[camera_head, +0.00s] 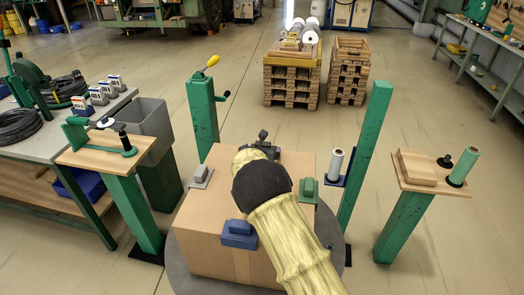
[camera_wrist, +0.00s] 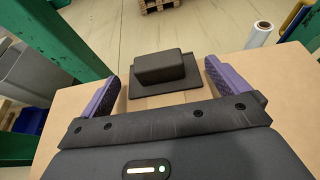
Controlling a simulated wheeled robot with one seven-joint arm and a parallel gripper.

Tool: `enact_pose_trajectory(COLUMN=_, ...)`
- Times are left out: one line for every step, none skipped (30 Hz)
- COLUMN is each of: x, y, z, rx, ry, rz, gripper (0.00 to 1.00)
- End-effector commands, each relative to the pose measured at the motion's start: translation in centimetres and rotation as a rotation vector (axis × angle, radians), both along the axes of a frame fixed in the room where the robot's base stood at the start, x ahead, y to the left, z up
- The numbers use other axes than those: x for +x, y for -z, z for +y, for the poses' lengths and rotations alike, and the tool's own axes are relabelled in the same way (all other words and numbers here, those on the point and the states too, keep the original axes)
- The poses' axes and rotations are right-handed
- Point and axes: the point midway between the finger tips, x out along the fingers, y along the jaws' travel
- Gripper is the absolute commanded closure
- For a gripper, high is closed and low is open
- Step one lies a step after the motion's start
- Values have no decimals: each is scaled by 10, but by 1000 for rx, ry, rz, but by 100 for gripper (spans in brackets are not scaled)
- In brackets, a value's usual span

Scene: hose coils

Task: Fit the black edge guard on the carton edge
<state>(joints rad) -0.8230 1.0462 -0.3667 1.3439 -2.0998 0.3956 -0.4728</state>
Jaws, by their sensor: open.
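The carton (camera_head: 225,255) stands on a round dark turntable (camera_head: 187,268). In the wrist view the black edge guard (camera_wrist: 160,70), a raised block on a flat plate, sits at the carton's far edge, over the tape strip. My gripper (camera_wrist: 162,76) is open, with one purple finger on each side of the guard's block and a gap at both sides. I cannot tell whether the fingertips are above the guard or level with it.
A grey guard (camera_head: 201,176), a green guard (camera_head: 308,188) and a blue guard (camera_head: 239,234) sit on the carton's other edges. Green posts (camera_head: 203,115) (camera_head: 364,140) stand close behind it. A white film roll (camera_head: 335,162) is at the right. Small stands flank the carton.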

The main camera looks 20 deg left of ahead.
Motion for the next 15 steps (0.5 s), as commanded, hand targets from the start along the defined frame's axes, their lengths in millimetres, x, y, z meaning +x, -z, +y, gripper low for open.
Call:
enact_pose_trajectory(x=-2, y=0, z=0, rx=0, ry=-1, rz=0, gripper=0)
enact_pose_trajectory(x=-3, y=0, z=0, rx=0, ry=-1, rz=0, gripper=0)
enact_pose_trajectory(x=-4, y=0, z=0, rx=0, ry=-1, rz=0, gripper=0)
enact_pose_trajectory(x=-5, y=-1, z=0, rx=0, ry=-1, rz=0, gripper=0)
enact_pose_trajectory(x=-6, y=-1, z=0, rx=0, ry=-1, rz=0, gripper=0)
enact_pose_trajectory(x=-7, y=-2, z=0, rx=0, ry=-1, rz=0, gripper=0)
enact_pose_trajectory(x=-8, y=-3, z=0, rx=1, ry=-1, rz=0, gripper=0)
enact_pose_trajectory(x=-9, y=-3, z=0, rx=1, ry=-1, rz=0, gripper=0)
enact_pose_trajectory(x=-10, y=-3, z=0, rx=1, ry=-1, rz=0, gripper=0)
enact_pose_trajectory(x=-10, y=-4, z=-1, rx=1, ry=-1, rz=0, gripper=0)
enact_pose_trajectory(x=-11, y=-4, z=-1, rx=1, ry=0, rz=0, gripper=0)
enact_pose_trajectory(x=-13, y=-4, z=-1, rx=0, ry=0, rz=0, gripper=0)
enact_pose_trajectory(x=-13, y=-5, z=-1, rx=1, ry=0, rz=0, gripper=0)
enact_pose_trajectory(x=-14, y=-5, z=-1, rx=1, ry=0, rz=0, gripper=0)
enact_pose_trajectory(x=-15, y=-6, z=-1, rx=1, ry=0, rz=-1, gripper=0)
